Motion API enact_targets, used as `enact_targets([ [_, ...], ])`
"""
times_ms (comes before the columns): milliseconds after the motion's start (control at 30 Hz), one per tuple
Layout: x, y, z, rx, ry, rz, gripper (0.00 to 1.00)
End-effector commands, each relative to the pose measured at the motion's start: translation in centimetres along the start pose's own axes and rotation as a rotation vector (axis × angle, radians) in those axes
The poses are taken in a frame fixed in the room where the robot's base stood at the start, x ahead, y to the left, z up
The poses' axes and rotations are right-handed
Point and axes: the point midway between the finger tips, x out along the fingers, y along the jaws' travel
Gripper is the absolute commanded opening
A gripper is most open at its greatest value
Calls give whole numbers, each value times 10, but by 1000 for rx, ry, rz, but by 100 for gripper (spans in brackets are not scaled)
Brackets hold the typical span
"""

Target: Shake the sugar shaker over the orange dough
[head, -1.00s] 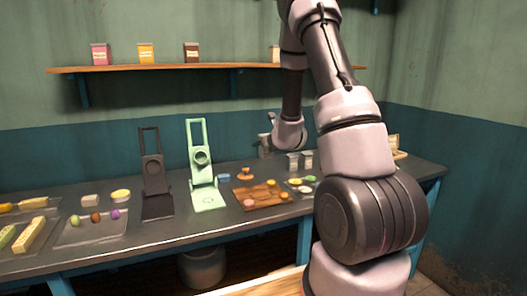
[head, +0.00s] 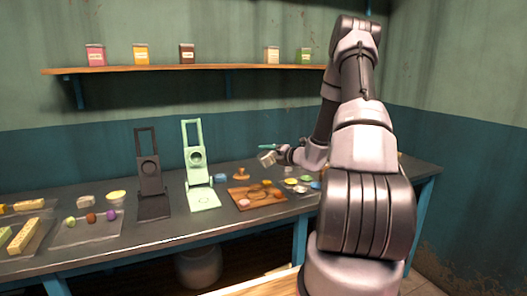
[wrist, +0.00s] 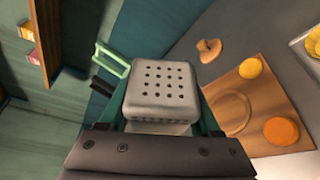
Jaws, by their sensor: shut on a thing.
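My gripper (head: 282,153) is shut on the sugar shaker (head: 267,159), a pale grey container. In the wrist view the shaker (wrist: 160,90) shows its perforated top between the fingers. In the head view it looks tilted and is held above the counter, near the wooden board (wrist: 215,88). On the board lie a deeper orange round dough (wrist: 281,131) and a yellower one (wrist: 250,68), both right of the shaker in the wrist view. In the head view the board (head: 243,193) lies below the shaker. No sugar is visible falling.
A green press (head: 194,158) and a black press (head: 151,180) stand left of the board. A shelf (head: 200,68) with several packets hangs above.

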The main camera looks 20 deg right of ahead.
Motion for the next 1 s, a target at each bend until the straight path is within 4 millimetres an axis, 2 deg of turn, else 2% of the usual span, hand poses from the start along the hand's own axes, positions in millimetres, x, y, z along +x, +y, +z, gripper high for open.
enact_targets([
  [100,4,-18,-10,148,1,57,0],
  [500,12,-64,-30,608,-2,248,0],
  [700,14,-75,-35,726,-1,299,0],
  [1000,15,-76,-36,752,0,310,0],
])
